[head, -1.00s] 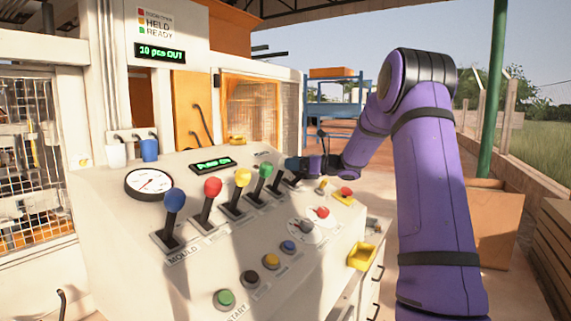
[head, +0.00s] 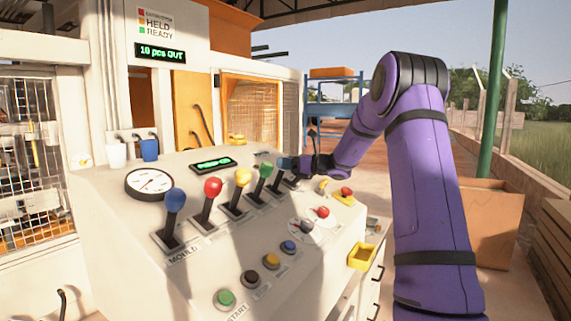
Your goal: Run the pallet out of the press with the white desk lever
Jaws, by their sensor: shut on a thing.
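My gripper (head: 287,165) is at the far end of the lever row on the sloped desk (head: 205,258). It is shut around the top of the last lever (head: 291,182), whose dark shaft shows below it. The knob is hidden by the gripper, so its white colour does not show. To its left stand levers with green (head: 266,170), yellow (head: 243,177), red (head: 213,186) and blue (head: 174,200) knobs. The press (head: 30,160) is behind a mesh guard at the left edge; the pallet cannot be made out.
A small green display (head: 213,163) and a round gauge (head: 149,183) sit on the desk. A wall display (head: 160,51) reads "10 pcs OUT". A cardboard box (head: 490,225) stands at right.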

